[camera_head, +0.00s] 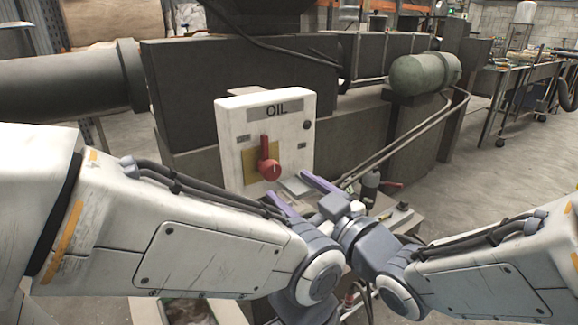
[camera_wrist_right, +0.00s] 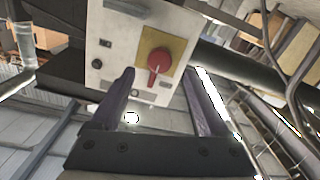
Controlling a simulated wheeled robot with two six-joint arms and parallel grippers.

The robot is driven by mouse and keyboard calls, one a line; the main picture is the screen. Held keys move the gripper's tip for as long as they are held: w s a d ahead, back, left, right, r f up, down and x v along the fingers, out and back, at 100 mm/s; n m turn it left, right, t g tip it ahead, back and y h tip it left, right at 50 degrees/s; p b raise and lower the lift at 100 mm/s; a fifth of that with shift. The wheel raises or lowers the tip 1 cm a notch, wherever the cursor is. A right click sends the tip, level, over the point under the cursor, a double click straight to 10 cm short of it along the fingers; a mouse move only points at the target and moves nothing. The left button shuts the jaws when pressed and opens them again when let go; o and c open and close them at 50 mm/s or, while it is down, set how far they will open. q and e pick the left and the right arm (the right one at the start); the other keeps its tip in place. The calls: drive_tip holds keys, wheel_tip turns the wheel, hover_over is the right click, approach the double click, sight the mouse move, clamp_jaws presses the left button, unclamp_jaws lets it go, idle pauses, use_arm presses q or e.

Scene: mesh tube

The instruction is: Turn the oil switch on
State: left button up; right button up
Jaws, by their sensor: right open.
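The oil switch is a red round knob (camera_head: 271,170) with a red lever bar pointing straight up. It sits on a yellow plate (camera_head: 248,165) on a white box (camera_head: 231,120) labelled OIL. My right gripper (camera_head: 285,184) is in front of the box's lower part, its two purple fingers apart and empty. In the right wrist view the red knob (camera_wrist_right: 158,61) appears between and beyond the open fingertips (camera_wrist_right: 158,76), its lever pointing down in that picture. Contact is not visible. My left arm crosses from the left; its gripper fingers cannot be made out.
A dark machine body (camera_head: 240,75) stands behind the box. A green cylinder (camera_head: 424,73) and thin pipes (camera_head: 385,155) lie to the right. A small dark bottle (camera_head: 370,184) stands near my right wrist. Open floor (camera_head: 515,185) lies at the right.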

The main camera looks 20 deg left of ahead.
sight(274, 174)
drive_tip(key=x, duration=0.8)
drive_tip(key=shift+w+a, duration=0.15)
clamp_jaws()
